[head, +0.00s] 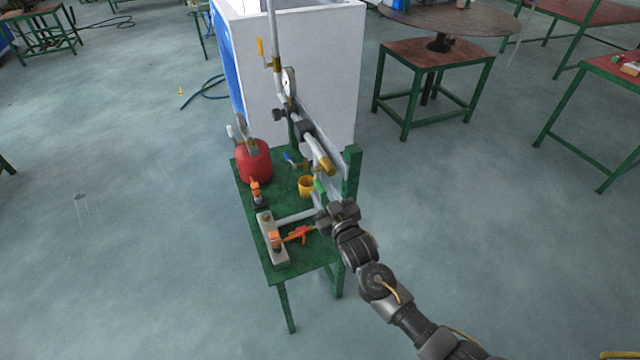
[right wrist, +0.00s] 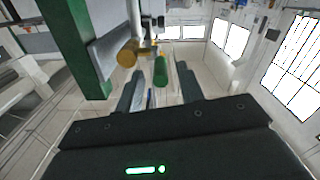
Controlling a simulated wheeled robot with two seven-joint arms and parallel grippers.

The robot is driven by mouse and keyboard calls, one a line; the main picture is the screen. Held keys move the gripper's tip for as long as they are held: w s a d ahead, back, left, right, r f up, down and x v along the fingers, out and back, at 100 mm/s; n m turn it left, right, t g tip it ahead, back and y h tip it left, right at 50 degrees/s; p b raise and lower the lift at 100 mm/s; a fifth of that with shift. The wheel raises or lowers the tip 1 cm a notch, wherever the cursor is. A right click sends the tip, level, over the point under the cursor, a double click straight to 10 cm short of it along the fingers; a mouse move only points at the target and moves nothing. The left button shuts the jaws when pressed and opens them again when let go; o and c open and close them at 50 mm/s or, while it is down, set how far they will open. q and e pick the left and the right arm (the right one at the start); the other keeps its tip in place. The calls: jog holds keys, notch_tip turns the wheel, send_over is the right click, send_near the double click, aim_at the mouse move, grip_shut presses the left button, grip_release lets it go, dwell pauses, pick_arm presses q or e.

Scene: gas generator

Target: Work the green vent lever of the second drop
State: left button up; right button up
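The green vent lever (head: 320,187) hangs at the lower end of the sloping grey pipe assembly, near the green post. In the right wrist view the green lever (right wrist: 160,70) shows ahead of the gap between my fingertips. My right gripper (head: 324,207) is right by the lever in the head view. In the right wrist view its two fingers (right wrist: 158,88) are spread apart, with nothing seen clamped between them. I cannot tell whether a finger touches the lever. A brass-coloured fitting (head: 327,165) sits just above it. My left gripper is not in view.
The green table (head: 280,190) carries a red tank (head: 253,161), a yellow cup (head: 306,186) and orange-handled clamps (head: 297,235). The green post (head: 351,172) stands close to my right gripper. A white cabinet (head: 300,60) is behind. Floor left of the table is clear.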

aim_at(317, 183)
jog(key=shift+x, duration=1.85)
grip_shut()
